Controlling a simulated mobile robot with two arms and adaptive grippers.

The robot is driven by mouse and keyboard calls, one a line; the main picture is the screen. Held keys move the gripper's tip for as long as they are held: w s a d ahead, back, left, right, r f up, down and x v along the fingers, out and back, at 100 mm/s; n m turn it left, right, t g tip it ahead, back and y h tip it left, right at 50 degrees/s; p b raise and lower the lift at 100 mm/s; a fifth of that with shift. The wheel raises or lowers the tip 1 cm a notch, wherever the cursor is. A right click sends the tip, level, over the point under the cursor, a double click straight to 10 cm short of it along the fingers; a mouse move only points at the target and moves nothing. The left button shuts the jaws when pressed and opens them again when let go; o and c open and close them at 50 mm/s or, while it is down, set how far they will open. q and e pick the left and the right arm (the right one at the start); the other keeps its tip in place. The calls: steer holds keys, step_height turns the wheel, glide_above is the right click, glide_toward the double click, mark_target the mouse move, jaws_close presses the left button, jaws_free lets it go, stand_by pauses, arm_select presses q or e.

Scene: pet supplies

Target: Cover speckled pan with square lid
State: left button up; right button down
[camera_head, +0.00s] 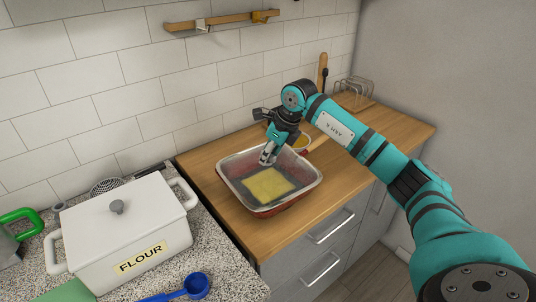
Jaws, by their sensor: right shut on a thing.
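A rectangular pan (228,188) with a reddish outside and a pale rim sits on the wooden counter. A flat yellow square (268,186) shows inside its outline, with a dark grey area around it. My right gripper (267,159) reaches down at the pan's far side, its fingertips just inside the far rim. It is shut on what seems to be the square lid, whose outline I cannot clearly separate from the pan. The fingers hide the part they grip. My left gripper is not in view.
A white lidded flour box (125,235) and a blue scoop (196,286) stand on the speckled worktop at left. A bowl with yellow contents (302,142) is behind the pan. A wire rack (355,92) stands at the back right. The counter's front is clear.

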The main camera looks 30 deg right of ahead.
steer(key=shift+r, duration=0.1)
steer(key=c, duration=1)
jaws_free()
steer(key=shift+s+r, duration=0.1)
steer(key=shift+r, duration=0.05)
steer(key=v, duration=1.1)
steer(key=shift+r, duration=0.3)
steer(key=shift+s+f, duration=0.1)
steer(key=shift+s, duration=0.1)
